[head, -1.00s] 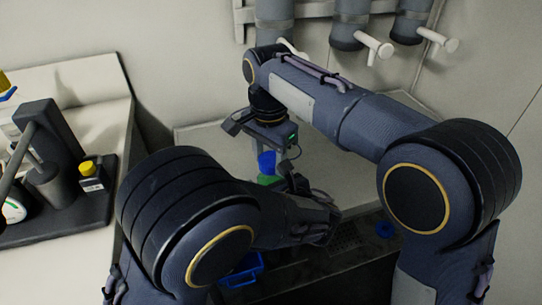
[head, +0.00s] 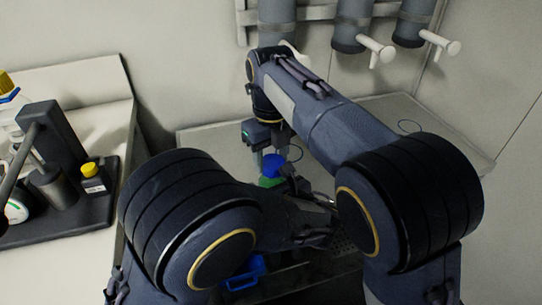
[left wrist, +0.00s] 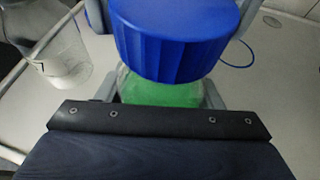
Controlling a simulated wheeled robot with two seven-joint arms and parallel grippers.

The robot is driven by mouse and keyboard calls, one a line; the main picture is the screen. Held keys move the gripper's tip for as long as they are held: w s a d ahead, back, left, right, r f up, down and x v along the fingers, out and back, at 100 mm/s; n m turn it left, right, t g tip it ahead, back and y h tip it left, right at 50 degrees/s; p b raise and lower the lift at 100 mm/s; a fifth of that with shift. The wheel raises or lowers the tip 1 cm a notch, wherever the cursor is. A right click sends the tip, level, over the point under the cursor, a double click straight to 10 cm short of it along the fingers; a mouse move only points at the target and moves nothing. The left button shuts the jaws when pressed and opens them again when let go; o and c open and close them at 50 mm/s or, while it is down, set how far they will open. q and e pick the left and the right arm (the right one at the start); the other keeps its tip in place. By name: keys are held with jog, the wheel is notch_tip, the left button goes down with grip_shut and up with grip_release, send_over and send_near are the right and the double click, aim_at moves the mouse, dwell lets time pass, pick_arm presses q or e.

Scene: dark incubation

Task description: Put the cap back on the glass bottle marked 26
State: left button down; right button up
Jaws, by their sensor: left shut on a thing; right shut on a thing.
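A blue ribbed cap (head: 272,163) sits directly over the neck of the glass bottle with green contents (head: 269,182). The left wrist view shows the cap (left wrist: 172,38) close, with the green bottle (left wrist: 160,92) right below it and no clear gap. My right gripper (head: 268,148) reaches down from above and is shut on the cap, its grey fingers at the cap's two sides. My left gripper (head: 284,184) is shut on the bottle from the front. The bottle looks upright. Its marking is hidden, and I cannot tell whether the thread is engaged.
A clear bottle with whitish contents (left wrist: 62,55) stands to the left in the left wrist view. A yellow-capped small bottle (head: 93,180) stands on a dark stand at the left counter. A blue basket (head: 246,273) is low in front. The pale bench behind is mostly clear.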

jog(key=o, duration=0.9)
jog(key=shift+o, duration=0.2)
jog(key=shift+r, duration=2.25)
jog(key=shift+c, duration=0.4)
